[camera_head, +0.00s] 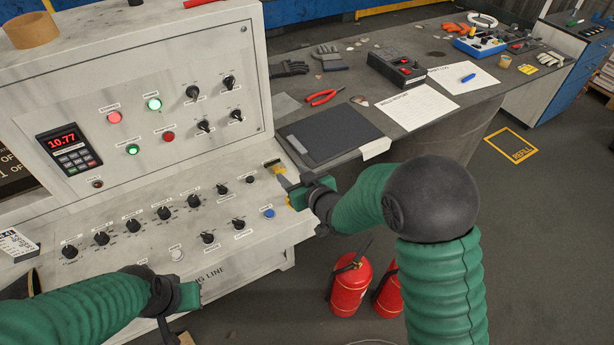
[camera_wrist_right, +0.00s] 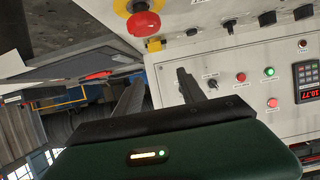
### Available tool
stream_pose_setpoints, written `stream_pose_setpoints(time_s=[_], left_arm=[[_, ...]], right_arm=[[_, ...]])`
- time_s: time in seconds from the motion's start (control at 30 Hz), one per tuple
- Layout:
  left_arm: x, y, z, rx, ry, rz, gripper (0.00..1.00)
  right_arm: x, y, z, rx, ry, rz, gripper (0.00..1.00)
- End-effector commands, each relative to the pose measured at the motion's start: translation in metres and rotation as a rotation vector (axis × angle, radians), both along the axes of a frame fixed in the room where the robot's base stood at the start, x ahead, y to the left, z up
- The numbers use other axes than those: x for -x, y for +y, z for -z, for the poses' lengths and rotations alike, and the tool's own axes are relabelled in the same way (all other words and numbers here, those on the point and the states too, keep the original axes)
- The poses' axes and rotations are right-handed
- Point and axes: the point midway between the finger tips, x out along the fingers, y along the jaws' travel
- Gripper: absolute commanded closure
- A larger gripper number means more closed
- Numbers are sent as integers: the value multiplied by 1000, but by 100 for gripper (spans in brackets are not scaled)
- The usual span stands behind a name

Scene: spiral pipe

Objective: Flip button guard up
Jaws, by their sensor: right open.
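A red mushroom button (camera_wrist_right: 143,24) on a yellow base shows at the top of the right wrist view. In the head view only part of its yellow base (camera_head: 297,201) shows, behind my right gripper (camera_head: 284,182). A small yellow piece with a dark top (camera_head: 273,164) sits near the console's right edge; it also shows in the wrist view (camera_wrist_right: 156,45). I cannot tell which yellow part is the guard. My right gripper is open and empty, its two fingers apart in the wrist view (camera_wrist_right: 158,90). My left gripper (camera_head: 190,294) is over the console's front edge; its fingers are not clear.
The sloped console (camera_head: 225,245) carries several black knobs and a blue button (camera_head: 268,213). An upright panel (camera_head: 175,80) with lit buttons and a red display stands behind. A grey table (camera_head: 440,110) with tools is at the right. Fire extinguishers (camera_head: 348,285) stand on the floor below.

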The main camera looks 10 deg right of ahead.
Motion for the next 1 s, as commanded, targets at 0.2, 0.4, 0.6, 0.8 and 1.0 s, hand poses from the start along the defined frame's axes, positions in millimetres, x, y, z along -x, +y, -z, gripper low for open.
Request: stream_pose_setpoints(time_s=[0.2, 0.4, 0.6, 0.8, 1.0], left_arm=[[0, 0, -10, 0, 0, 0, 100], [0, 0, -18, 0, 0, 0, 100], [0, 0, -26, 0, 0, 0, 100], [0, 0, -34, 0, 0, 0, 100], [0, 0, -41, 0, 0, 0, 100]], right_arm=[[14, -5, -13, -1, 0, 1, 53], [26, -9, -24, -1, -1, 1, 53], [39, -13, -34, 0, 0, 0, 53], [52, -17, -45, 0, -1, 0, 53], [64, -21, -54, -1, -1, 1, 53]])
